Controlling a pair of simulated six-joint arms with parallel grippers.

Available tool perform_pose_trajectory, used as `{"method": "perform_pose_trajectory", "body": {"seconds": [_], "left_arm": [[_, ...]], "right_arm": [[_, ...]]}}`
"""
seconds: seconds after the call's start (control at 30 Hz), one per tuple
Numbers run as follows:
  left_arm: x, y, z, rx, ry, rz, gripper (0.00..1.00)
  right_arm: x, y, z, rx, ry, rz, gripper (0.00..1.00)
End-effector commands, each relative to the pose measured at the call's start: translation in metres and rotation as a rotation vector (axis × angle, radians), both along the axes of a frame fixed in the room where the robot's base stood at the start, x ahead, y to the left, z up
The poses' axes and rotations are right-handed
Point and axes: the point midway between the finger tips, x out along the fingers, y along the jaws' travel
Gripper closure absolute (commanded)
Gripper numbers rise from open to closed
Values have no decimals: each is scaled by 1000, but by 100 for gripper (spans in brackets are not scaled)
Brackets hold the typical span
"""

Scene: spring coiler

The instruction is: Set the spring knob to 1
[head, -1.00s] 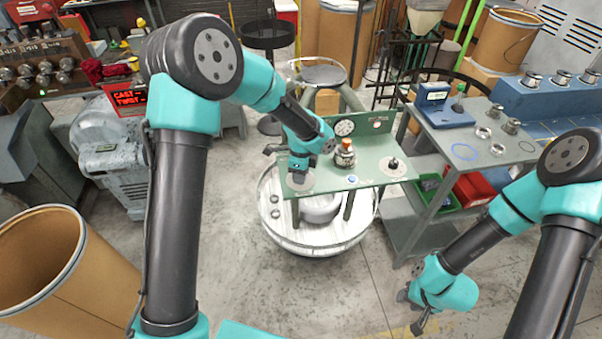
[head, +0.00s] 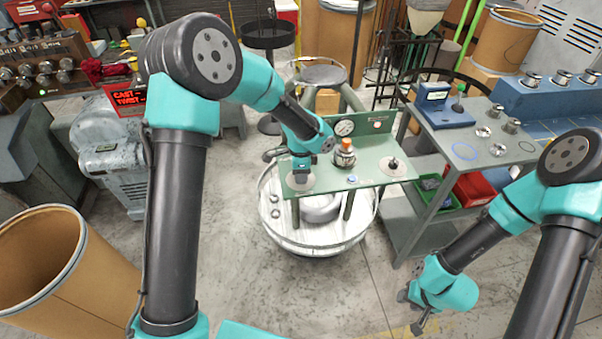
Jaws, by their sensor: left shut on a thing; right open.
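The green panel (head: 337,181) stands over a round metal tub in the middle of the head view. A round dial plate (head: 306,184) lies at its left end and another dial plate with a dark knob (head: 394,165) at its right end. My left gripper (head: 300,177) points down over the left plate and is shut on the knob there, which the gripper mostly hides. I cannot read the knob's setting or any numbers. My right gripper (head: 413,318) is open and empty, low on the right, away from the panel.
A grey table (head: 465,151) with metal parts stands to the right. The floor in front is clear.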

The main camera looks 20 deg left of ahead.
Motion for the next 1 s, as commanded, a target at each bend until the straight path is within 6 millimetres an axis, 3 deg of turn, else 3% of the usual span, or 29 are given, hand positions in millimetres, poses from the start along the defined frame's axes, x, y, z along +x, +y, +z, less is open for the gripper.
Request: {"method": "perform_pose_trajectory", "body": {"seconds": [0.6,1.0], "left_arm": [[2,1,1,-3,-6,559,87],[2,2,1,-2,-6,736,87]], "right_arm": [[0,0,0,0,0,0,57],[0,0,0,0,0,0,57]]}}
